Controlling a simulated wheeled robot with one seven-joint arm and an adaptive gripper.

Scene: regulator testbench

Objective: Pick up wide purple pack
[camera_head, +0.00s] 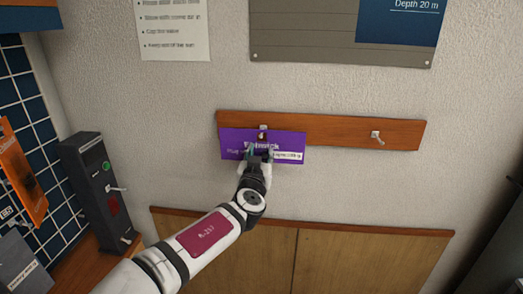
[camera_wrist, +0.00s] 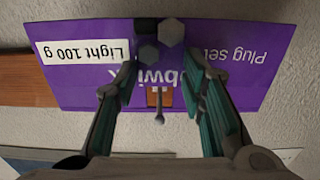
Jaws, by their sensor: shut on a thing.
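The wide purple pack (camera_head: 231,143) is at the left end of a wooden hook rail (camera_head: 340,131) on the wall. It carries a white label and printed text. In the wrist view the pack (camera_wrist: 100,85) appears upside down, with "Light 100 g" on its label. A metal hook (camera_wrist: 158,103) shows at an opening in the pack, between my fingers. My gripper (camera_head: 259,153) is shut on the pack at its lower middle; in the wrist view its teal-padded fingers (camera_wrist: 163,90) reach onto the pack from both sides. I cannot tell whether the pack still rests on the hook.
An empty hook (camera_head: 377,137) is on the rail's right part. Posters hang above, and wooden panels (camera_head: 370,262) are below.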

